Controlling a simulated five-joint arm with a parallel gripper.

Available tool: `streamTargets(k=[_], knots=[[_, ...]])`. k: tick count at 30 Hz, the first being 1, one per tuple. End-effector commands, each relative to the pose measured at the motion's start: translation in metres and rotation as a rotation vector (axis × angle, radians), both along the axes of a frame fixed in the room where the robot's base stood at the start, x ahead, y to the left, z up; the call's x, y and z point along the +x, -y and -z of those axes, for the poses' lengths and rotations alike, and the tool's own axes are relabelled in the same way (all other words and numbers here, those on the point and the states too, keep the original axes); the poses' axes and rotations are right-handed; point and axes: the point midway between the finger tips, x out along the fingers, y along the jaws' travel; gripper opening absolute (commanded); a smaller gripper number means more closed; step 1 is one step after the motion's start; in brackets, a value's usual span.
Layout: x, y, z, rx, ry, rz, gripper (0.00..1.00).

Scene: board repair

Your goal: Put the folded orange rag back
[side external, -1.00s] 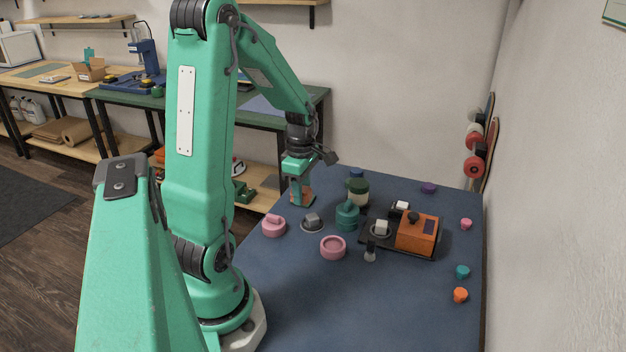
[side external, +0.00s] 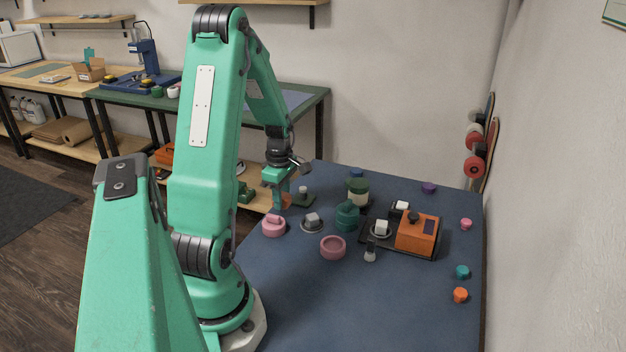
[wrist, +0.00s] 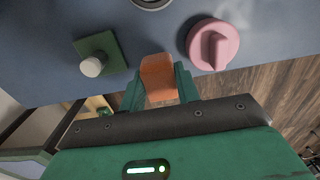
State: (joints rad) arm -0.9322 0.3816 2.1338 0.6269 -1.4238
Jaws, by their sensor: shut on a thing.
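The folded orange rag (wrist: 158,76) is between the two green fingers of my gripper (wrist: 158,88) in the wrist view. My gripper is shut on it. In the side view the rag (side external: 286,201) shows as a small orange patch below my gripper (side external: 278,198), at the left edge of the blue table. The fingers partly hide it there. In the wrist view it overlaps the table edge, and I cannot tell whether it touches the top.
A green square plate (side external: 306,201) with a pale-topped peg is close to the rag. A grey knobbed piece (side external: 312,222), pink ring (side external: 333,247) and teal pot (side external: 347,216) stand nearby. The table's front is clear.

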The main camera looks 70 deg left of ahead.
Motion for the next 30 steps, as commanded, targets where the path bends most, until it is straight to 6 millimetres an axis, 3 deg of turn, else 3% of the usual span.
streamTargets(k=[8, 23, 24, 30], knots=[[0.0, 0.001, 0.027, -0.001, -0.001, 0.0, 0.07], [0.0, 0.001, 0.033, 0.0, 0.0, 0.0, 0.07], [0.0, 0.0, 0.032, 0.0, 0.0, 0.0, 0.4], [0.0, 0.0, 0.032, 0.0, 0.0, 0.0, 0.41]])
